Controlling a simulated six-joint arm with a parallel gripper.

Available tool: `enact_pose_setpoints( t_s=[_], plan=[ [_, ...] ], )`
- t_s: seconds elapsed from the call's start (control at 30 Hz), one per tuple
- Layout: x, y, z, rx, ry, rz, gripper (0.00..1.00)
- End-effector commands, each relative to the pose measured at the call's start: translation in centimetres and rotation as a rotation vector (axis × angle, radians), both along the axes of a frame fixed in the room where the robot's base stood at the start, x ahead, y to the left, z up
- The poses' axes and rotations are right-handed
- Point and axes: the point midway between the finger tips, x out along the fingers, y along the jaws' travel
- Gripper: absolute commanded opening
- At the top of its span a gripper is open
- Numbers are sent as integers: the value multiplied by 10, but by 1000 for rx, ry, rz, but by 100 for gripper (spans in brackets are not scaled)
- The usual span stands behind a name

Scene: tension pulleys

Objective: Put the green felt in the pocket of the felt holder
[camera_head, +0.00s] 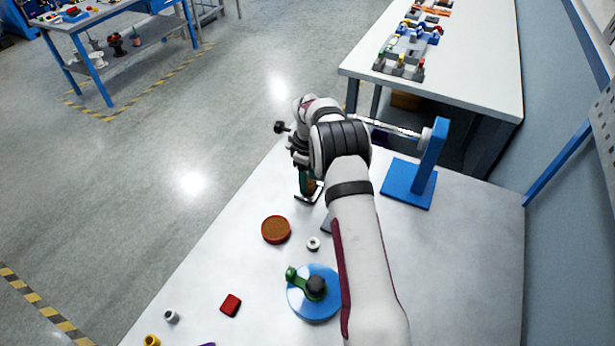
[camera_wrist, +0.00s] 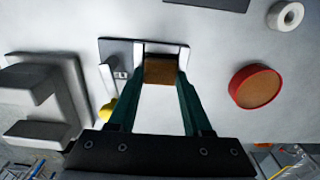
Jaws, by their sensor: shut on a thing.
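My gripper (camera_wrist: 161,62) points down at the far left part of the table, and its dark green fingers are shut on a small brown block (camera_wrist: 161,72). In the head view my gripper (camera_head: 308,192) is low over the table and partly hidden by my arm. A flat dark grey piece (camera_wrist: 117,52) with a small slot lies at the fingertips, beside the left finger; I cannot tell if the block touches it. Nothing is clearly a green felt. I cannot tell which grey part is the felt holder.
A round red dish with a brown top (camera_head: 276,230) and a white ring (camera_head: 313,243) lie nearby. A blue disc with a green lever (camera_head: 315,306), a red block (camera_head: 231,305) and a blue stand (camera_head: 431,160) are on the table. A grey stepped block (camera_wrist: 42,98) is left in the wrist view.

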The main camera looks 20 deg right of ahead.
Motion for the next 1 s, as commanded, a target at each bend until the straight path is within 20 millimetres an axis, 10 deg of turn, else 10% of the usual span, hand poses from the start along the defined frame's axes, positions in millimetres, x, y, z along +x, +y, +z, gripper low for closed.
enact_pose_setpoints(
  t_s=[0.07, 0.1, 0.27, 0.57, 1.0],
  plan=[
    [0, 0, 0, 0, 0, 0, 5],
    [0, 0, 0, 0, 0, 0, 53],
    [0, 0, 0, 0, 0, 0, 79],
    [0, 0, 3, 0, -1, 0, 79],
    [0, -1, 114, -1, -3, 0, 79]
  ],
)
